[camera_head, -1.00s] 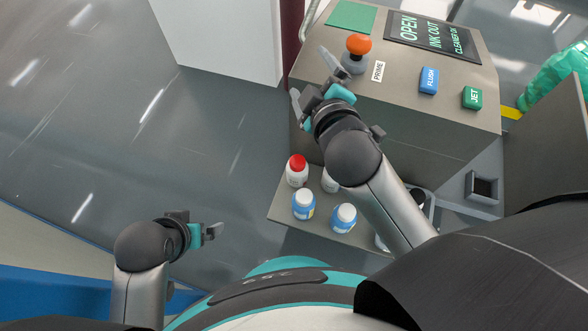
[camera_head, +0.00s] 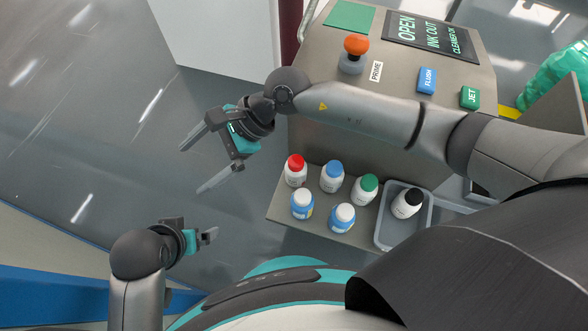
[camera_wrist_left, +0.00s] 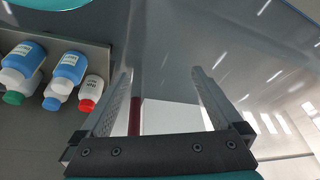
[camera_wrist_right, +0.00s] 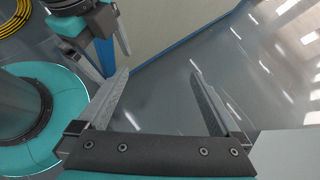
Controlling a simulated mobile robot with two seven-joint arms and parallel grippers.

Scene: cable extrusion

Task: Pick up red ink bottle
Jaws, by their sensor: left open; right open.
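The red-capped white bottle (camera_head: 295,170) stands upright at the left back corner of the small shelf (camera_head: 281,217). It also shows in the left wrist view (camera_wrist_left: 90,92), to the left of the open fingers. My right gripper (camera_head: 208,160) is open and empty, over the floor to the left of the bottle and apart from it. My left gripper (camera_head: 211,236) is open and empty, lower left of the shelf. In the right wrist view, only floor and a wall lie between the right fingers (camera_wrist_right: 162,95); no bottle shows there.
The machine (camera_head: 340,125) with an orange PRIME knob (camera_head: 356,46) rises behind. Floor (camera_head: 130,140) is open on the left.

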